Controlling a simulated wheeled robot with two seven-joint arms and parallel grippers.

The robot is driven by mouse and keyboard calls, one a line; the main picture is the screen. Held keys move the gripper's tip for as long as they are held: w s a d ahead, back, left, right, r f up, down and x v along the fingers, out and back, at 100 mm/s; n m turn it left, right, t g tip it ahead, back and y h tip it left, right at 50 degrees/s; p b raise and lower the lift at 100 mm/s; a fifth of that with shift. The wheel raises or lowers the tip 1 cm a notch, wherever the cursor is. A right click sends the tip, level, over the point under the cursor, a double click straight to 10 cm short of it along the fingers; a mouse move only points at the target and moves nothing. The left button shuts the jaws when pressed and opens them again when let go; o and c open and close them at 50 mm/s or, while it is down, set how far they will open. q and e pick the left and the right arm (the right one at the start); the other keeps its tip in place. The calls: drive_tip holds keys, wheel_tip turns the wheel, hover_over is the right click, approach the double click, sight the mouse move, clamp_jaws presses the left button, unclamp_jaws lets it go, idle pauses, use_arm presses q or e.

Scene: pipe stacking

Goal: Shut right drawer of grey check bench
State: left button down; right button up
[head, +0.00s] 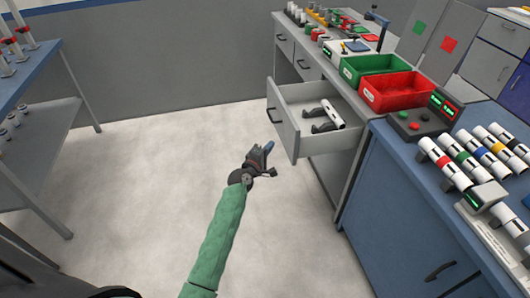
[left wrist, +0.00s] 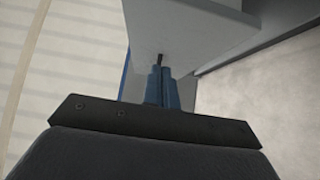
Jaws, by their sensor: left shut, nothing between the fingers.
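The grey check bench (head: 352,172) stands right of centre in the head view. Its right drawer (head: 283,122) is pulled out, with a dark handle on its front. A white pipe piece (head: 332,114) lies inside on dark supports. My left gripper (head: 267,149), on a green-sleeved arm, is just in front of the drawer's lower front. In the left wrist view its blue fingertips (left wrist: 161,84) are together and empty, close to a pale panel (left wrist: 190,32) that looks like the drawer front. I cannot tell whether they touch it. My right gripper is not in view.
A green bin (head: 372,85) and a red bin (head: 398,104) stand on the bench top. A blue bench (head: 400,200) with several banded pipes is at the right. A blue-topped rack (head: 40,75) is at the left. The floor (head: 150,170) between is clear.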

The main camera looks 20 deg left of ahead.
sight(289, 134)
use_arm(q)
drive_tip(key=w+d, duration=0.1)
drive_tip(key=w, duration=0.1)
drive_tip(key=w+d, duration=0.1)
drive_tip(key=w+d+p, duration=0.1)
drive_tip(key=w, duration=0.1)
drive_tip(key=shift+w+d, duration=0.25)
drive_tip(key=shift+w, duration=0.1)
drive_tip(key=shift+w+d, duration=0.25)
drive_tip(key=shift+d, duration=0.05)
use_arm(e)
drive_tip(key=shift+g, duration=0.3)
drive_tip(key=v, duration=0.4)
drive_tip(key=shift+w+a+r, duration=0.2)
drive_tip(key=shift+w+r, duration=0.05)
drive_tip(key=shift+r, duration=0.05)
